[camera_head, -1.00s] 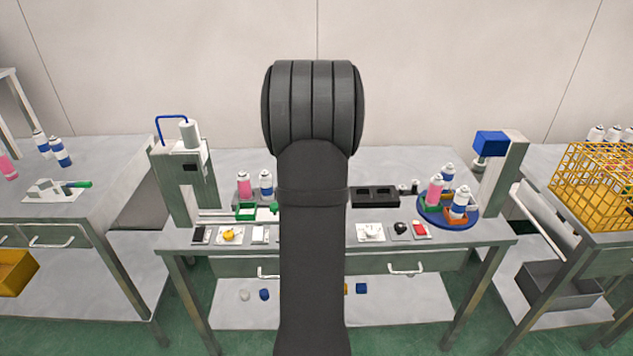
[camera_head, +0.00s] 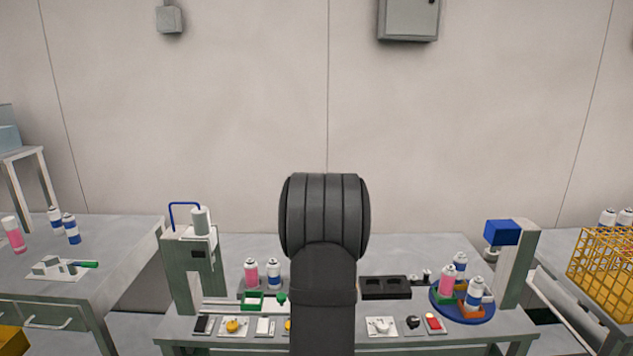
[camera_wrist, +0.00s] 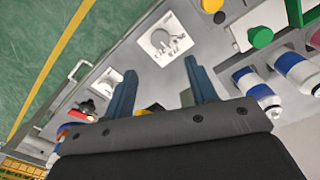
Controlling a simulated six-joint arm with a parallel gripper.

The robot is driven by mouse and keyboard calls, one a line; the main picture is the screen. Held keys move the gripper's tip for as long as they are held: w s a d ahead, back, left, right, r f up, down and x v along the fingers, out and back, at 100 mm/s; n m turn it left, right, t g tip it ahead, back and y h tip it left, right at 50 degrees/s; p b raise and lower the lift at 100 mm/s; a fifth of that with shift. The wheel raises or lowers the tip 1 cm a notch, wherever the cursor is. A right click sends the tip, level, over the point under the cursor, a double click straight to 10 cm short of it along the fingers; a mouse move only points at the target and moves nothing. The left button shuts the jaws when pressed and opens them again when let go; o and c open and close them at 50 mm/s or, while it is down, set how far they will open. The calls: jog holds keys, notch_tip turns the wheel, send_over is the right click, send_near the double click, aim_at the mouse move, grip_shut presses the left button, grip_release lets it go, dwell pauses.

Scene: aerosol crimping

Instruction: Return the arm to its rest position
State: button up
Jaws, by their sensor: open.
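My gripper (camera_wrist: 160,90) shows in the wrist view with its two blue-grey fingers spread apart and nothing between them. The fingers hang over the grey workbench, apart from the things on it. In the head view my dark arm rises in front of the middle of the workbench (camera_head: 235,343), and my gripper itself is hidden there. The arm's rounded joint stands against the wall.
A crimping column (camera_head: 197,275) stands at the bench's left, a blue-headed press (camera_head: 502,232) at its right. Pink and blue cans stand behind the arm and on a blue turntable (camera_head: 450,312). A yellow wire crate (camera_head: 600,262) is far right.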

notch_tip(320, 180, down, 10)
jog(key=shift+f, duration=0.2)
jog(key=shift+r, duration=0.1)
dwell(0.3)
notch_tip(320, 180, up, 18)
notch_tip(320, 180, down, 18)
jog(key=shift+r, duration=0.1)
jog(key=shift+f+n, duration=0.25)
jog(key=shift+n, duration=0.05)
jog(key=n, duration=0.4)
jog(key=shift+n, duration=0.3)
jog(key=n, duration=0.4)
jog(key=shift+r+n, duration=0.1)
jog(key=shift+n, duration=0.3)
jog(key=shift+r, duration=2.55)
